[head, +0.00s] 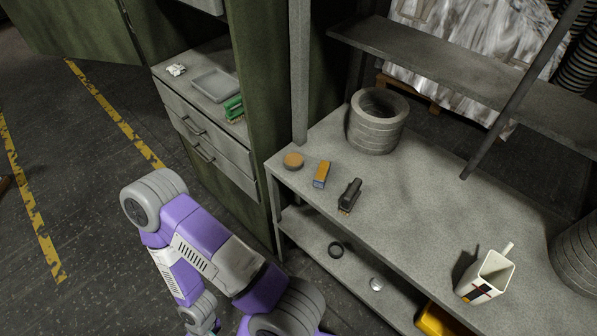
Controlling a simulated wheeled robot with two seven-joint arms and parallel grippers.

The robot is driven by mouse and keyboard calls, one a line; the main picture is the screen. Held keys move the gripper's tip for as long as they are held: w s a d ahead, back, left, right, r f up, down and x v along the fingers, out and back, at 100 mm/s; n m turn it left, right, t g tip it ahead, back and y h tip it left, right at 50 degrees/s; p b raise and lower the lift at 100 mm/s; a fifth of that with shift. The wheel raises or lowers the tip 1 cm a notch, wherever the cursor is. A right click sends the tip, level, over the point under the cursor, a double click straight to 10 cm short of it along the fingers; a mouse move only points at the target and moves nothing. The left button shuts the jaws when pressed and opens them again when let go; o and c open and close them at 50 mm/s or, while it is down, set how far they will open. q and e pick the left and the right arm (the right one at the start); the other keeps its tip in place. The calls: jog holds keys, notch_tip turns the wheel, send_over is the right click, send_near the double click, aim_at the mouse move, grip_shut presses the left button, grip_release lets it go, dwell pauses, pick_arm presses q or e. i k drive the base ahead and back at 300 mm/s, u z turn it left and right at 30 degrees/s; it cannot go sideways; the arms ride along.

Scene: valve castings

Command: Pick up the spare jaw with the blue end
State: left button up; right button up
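A small block with an orange-tan body (322,171) and a blue end lies on the grey workbench top (420,215). Its blue end faces the front edge of the bench. It looks like the spare jaw with the blue end. Nothing touches it. My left arm, purple and grey, is folded in front of the bench, its wrist low at the bottom edge of the picture. The fingers of my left gripper are not visible there. My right arm and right gripper are out of view.
Beside the block are a round tan disc (293,160) and a black tool (350,195) with a brass-coloured tip. A ribbed grey pot (377,122) stands behind; a white jug (485,278) stands at right.

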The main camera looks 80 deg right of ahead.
aim_at(322, 170)
jog(key=i, duration=1.1)
jog(key=z, duration=2.05)
